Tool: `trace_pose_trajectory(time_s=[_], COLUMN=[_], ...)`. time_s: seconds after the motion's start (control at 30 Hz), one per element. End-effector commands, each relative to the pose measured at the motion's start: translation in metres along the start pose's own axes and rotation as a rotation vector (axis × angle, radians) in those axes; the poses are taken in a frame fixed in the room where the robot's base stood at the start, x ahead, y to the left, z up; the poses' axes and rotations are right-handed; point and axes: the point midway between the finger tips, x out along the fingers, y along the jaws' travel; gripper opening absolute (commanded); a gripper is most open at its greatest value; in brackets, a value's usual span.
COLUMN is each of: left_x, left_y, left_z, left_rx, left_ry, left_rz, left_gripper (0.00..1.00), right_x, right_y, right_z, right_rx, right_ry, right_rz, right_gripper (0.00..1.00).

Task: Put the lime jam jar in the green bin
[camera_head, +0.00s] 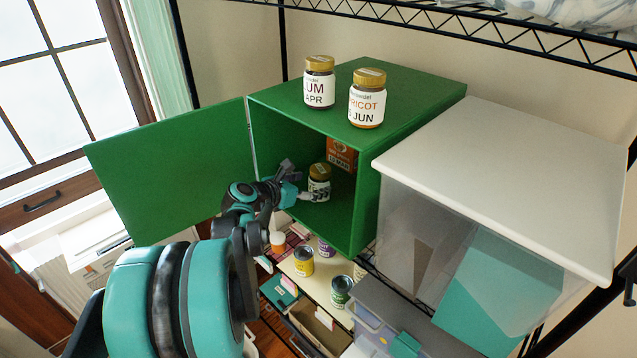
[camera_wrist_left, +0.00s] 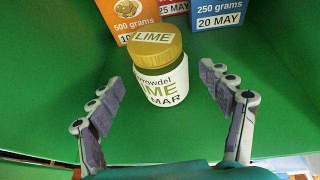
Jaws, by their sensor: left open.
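The lime jam jar (camera_wrist_left: 160,80) has a gold lid and a white label reading LIME and MAR. It stands upright on the floor inside a green box (camera_head: 369,215), whose door (camera_head: 175,170) is swung open to the left. The jar also shows in the head view (camera_head: 319,172), partly hidden by my gripper. My left gripper (camera_head: 303,182) reaches into the box's opening. In the left wrist view its two fingers are spread, one on each side of the jar's near side, with green floor visible between fingers and jar. My right gripper is not in view.
Plum (camera_head: 319,82) and apricot (camera_head: 367,98) jars stand on the box's top. An orange carton (camera_wrist_left: 128,14) and a blue carton (camera_wrist_left: 217,14) stand behind the lime jar. A clear lidded bin (camera_head: 500,170) is at right; a lower shelf holds several jars.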

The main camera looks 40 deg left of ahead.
Motion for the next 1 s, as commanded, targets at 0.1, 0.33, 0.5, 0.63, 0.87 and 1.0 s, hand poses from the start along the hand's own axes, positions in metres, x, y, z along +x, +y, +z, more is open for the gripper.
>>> trace_pose_trajectory(time_s=[0.1, 0.33, 0.5, 0.63, 0.87, 1.0], left_x=[-0.029, -0.067, -0.077, -0.077, -0.077, -0.077], left_y=[0.001, 0.001, 0.000, 0.000, 0.000, 0.000], left_z=[-0.001, 0.000, 0.000, 0.000, 0.000, 0.000], left_rx=[-0.003, -0.001, -0.001, -0.001, -0.001, 0.000], left_ry=[-0.001, -0.001, -0.001, -0.001, -0.001, -0.001], left_rz=[0.004, 0.003, 0.000, 0.000, 0.000, 0.000], left_gripper=[0.79, 0.79, 0.79, 0.79, 0.79, 0.79], right_x=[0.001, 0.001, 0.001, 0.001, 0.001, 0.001], right_y=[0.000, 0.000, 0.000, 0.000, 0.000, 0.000], right_z=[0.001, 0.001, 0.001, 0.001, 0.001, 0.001], right_rx=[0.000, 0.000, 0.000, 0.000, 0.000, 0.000], right_ry=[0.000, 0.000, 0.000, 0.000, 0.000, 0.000], right_rz=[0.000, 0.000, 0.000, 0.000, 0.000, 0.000], right_gripper=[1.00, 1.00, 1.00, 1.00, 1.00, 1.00])
